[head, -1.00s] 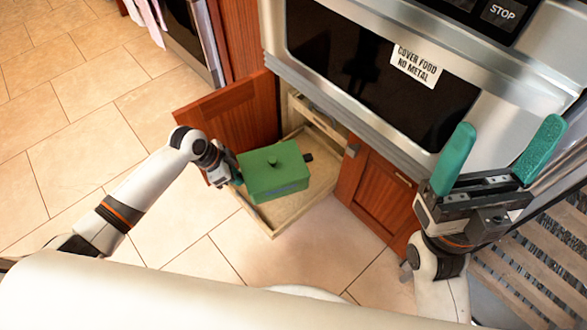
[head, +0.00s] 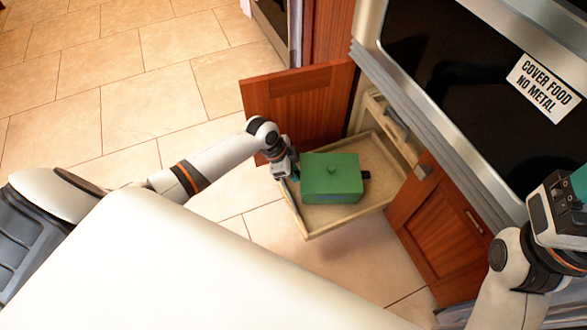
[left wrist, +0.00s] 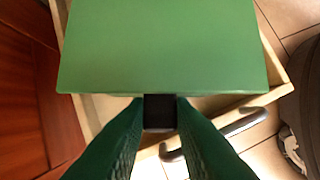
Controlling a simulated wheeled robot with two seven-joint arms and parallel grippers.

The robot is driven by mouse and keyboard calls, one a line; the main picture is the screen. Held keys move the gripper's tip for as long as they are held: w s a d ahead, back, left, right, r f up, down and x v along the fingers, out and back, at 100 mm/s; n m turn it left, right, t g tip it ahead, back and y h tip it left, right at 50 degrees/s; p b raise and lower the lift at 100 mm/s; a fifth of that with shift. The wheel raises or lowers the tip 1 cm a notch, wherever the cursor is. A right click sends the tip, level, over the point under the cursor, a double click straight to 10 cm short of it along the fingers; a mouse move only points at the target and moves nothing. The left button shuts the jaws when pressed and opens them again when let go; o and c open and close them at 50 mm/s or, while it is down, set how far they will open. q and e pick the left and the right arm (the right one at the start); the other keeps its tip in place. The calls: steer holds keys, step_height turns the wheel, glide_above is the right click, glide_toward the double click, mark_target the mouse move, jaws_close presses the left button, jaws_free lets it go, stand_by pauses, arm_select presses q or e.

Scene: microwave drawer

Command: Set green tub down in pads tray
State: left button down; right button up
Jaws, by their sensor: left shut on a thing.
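The green tub (head: 331,178) is a lidded box with a small knob on top and dark side handles. My left gripper (head: 290,167) is shut on its near-left handle, which shows as a black block between the fingers in the left wrist view (left wrist: 159,112). The tub is over the pulled-out wooden pads tray (head: 352,213), whose rim also shows in the left wrist view (left wrist: 270,96). I cannot tell whether the tub's underside touches the tray floor. My right gripper (head: 578,185) is partly cut off at the right edge, away from the tub.
Red-brown cabinet doors stand open left (head: 298,105) and right (head: 437,228) of the tray. A microwave with a "cover food no metal" label (head: 545,87) is above right. Tiled floor (head: 140,85) is clear on the left.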

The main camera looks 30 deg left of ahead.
arm_select(q)
steer(key=shift+f, duration=0.55)
steer(key=shift+r, duration=0.1)
steer(key=c, duration=1.3)
jaws_free()
steer(key=shift+o, duration=0.2)
